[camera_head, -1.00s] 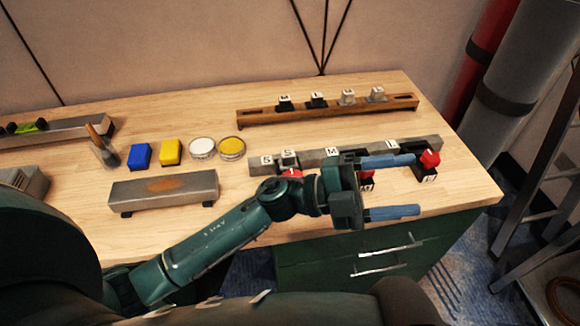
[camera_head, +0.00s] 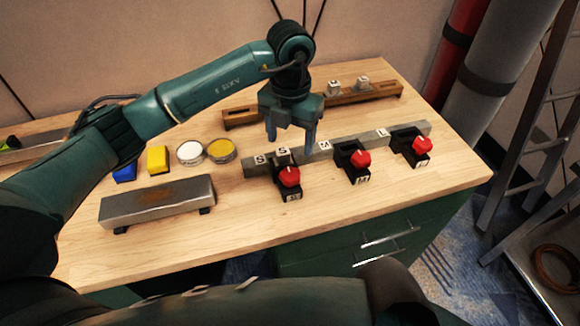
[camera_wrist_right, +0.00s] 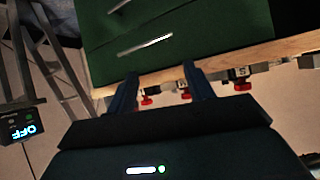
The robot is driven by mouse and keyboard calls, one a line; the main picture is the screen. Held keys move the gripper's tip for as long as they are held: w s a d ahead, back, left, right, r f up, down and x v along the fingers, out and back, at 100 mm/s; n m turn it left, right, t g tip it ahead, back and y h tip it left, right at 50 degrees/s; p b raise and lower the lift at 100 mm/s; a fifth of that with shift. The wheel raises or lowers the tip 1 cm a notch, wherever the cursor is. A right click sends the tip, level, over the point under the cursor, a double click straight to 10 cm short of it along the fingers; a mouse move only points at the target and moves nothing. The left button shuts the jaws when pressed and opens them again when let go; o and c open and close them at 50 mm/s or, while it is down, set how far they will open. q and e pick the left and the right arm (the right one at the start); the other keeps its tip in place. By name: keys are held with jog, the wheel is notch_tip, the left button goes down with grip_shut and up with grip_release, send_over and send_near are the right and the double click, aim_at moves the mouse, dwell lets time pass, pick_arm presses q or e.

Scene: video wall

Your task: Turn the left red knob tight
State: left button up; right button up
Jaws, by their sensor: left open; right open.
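Three red knobs on black blocks stand along the front of a grey rail (camera_head: 345,142). The left red knob (camera_head: 290,177) is nearest to my left gripper; the middle knob (camera_head: 360,158) and right knob (camera_head: 422,145) are farther right. My left gripper (camera_head: 291,144) is open, pointing down, and shows above and behind the left knob, apart from it. Nothing shows between its fingers. My right gripper (camera_wrist_right: 160,72) is open and empty in the right wrist view, where red knobs (camera_wrist_right: 243,86) show beyond the table edge in an upside-down picture.
A brown rail (camera_head: 370,95) with small lettered pieces lies behind, partly hidden by my left arm. A grey block (camera_head: 157,203), a yellow block (camera_head: 158,160) and round tins (camera_head: 221,151) are at left. Drawers (camera_head: 385,240) are below the front edge. The front-middle tabletop is clear.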

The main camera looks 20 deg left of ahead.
aim_at(290, 173)
pick_arm(q)
notch_tip(290, 173, down, 9)
jog(key=shift+f+p, duration=0.15)
jog(key=shift+p, duration=0.4)
jog(key=shift+f, duration=0.45)
pick_arm(e)
jog(key=shift+s+d+f, duration=0.15)
jog(key=shift+d, duration=0.15)
pick_arm(q)
jog(key=c, duration=1)
jog(key=shift+o, duration=0.2)
pick_arm(e)
jog(key=shift+s+a, duration=0.1)
